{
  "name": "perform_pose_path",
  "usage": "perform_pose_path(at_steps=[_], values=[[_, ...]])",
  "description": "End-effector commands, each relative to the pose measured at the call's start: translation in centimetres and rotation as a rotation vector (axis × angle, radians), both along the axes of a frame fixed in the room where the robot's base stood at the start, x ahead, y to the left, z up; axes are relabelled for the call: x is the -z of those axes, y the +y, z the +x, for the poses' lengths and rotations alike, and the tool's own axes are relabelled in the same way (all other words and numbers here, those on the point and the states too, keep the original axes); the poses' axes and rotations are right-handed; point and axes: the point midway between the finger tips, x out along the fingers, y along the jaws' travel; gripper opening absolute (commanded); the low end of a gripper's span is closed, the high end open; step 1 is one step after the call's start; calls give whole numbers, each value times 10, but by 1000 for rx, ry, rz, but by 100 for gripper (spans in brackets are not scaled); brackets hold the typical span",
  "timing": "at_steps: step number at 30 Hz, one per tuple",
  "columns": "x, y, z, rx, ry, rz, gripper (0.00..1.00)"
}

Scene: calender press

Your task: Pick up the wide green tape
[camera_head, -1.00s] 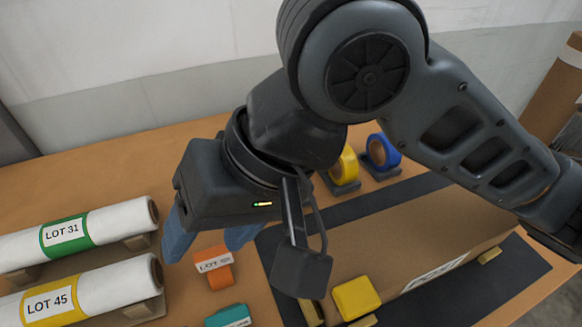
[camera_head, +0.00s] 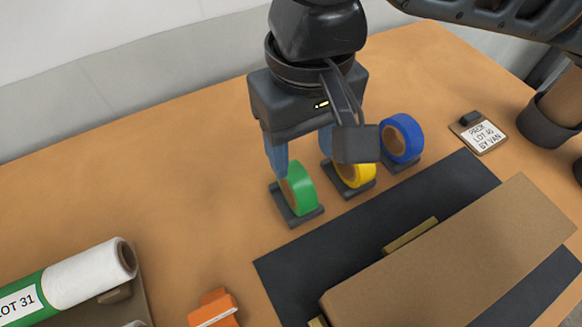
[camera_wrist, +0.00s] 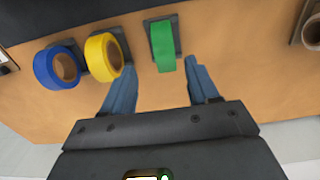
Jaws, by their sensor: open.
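The wide green tape (camera_head: 298,188) stands upright on a small dark holder at the left end of a row of tape rolls. It also shows in the wrist view (camera_wrist: 163,46), seen edge-on near the top centre. My gripper (camera_head: 302,160) is open and points down at the green tape. In the wrist view the blue fingers (camera_wrist: 160,92) are spread wide, with the green roll beyond their tips and roughly between them. No contact with the tape is clear. In the head view part of the green roll's left side is hidden behind a finger.
A yellow tape (camera_head: 358,172) and a blue tape (camera_head: 402,138) stand on holders to the right of the green one. A cardboard box (camera_head: 460,250) lies on a dark mat (camera_head: 290,272) in front. A white LOT 31 roll (camera_head: 85,272) lies at left. The table's left-middle is clear.

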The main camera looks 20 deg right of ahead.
Motion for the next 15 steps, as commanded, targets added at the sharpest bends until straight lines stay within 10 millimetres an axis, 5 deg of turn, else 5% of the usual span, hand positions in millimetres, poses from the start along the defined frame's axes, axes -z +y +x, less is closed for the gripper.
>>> perform_pose_path(at_steps=[15], values=[[62, 7, 3, -1, 2, 1, 60]])
